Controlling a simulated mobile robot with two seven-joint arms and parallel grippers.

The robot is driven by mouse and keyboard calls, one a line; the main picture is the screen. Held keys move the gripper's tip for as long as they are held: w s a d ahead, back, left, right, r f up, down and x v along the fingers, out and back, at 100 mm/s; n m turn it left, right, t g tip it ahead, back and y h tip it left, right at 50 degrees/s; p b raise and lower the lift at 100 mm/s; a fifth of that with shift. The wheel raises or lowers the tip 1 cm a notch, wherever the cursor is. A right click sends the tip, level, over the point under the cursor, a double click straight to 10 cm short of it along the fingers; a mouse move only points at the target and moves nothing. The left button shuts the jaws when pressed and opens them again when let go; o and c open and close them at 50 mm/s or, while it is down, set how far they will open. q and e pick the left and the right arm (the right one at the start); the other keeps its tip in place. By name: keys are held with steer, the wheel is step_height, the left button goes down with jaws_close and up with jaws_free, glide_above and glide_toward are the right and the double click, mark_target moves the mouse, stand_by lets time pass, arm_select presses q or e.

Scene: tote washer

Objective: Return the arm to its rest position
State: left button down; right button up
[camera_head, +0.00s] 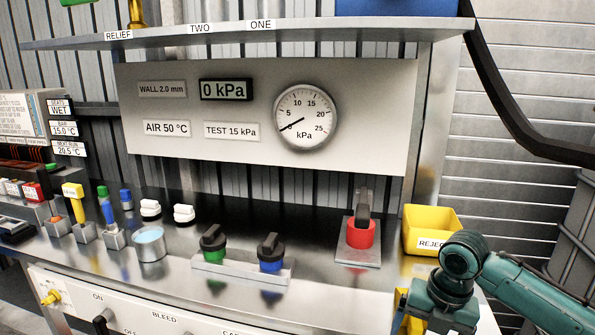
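A teal arm of mine comes in from the right edge and bends down at a rounded joint, in front of the yellow REJECT bin (417,222). It covers the bin's lower right corner. The arm runs out of the picture at the bottom, and no gripper fingers can be made out on it. My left arm and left gripper are not in view.
The steel bench (330,290) holds a red-based lever (361,232), a green-based knob (213,245), a blue-based knob (271,253) and a metal cup (150,244). Behind stands a gauge panel (240,170) reading 0 kPa. A shelf (340,31) runs above. Small holders line the left.

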steer(key=s+a+f+m+t+y, duration=0.2)
steer(key=a+f+m, duration=0.4)
steer(key=f, duration=0.1)
steer(key=s+a+f+m+t+y, duration=0.2)
steer(key=s+a+f+m, duration=0.1)
steer(key=a+f+m, duration=0.35)
steer(key=s+d+f+m+t+h, duration=0.1)
steer(key=s+d+f+m+t, duration=0.1)
steer(key=s+m, duration=0.4)
steer(key=s+d+f+m+t+h, duration=0.1)
steer(key=s+d+f+m+t, duration=0.1)
steer(key=s+m, duration=0.5)
step_height(320, 180, down, 3)
steer(key=m+t, duration=0.1)
steer(key=m, duration=0.2)
steer(key=shift+s+d+r, duration=0.15)
steer(key=shift+s+d, duration=0.05)
steer(key=shift+s, duration=0.05)
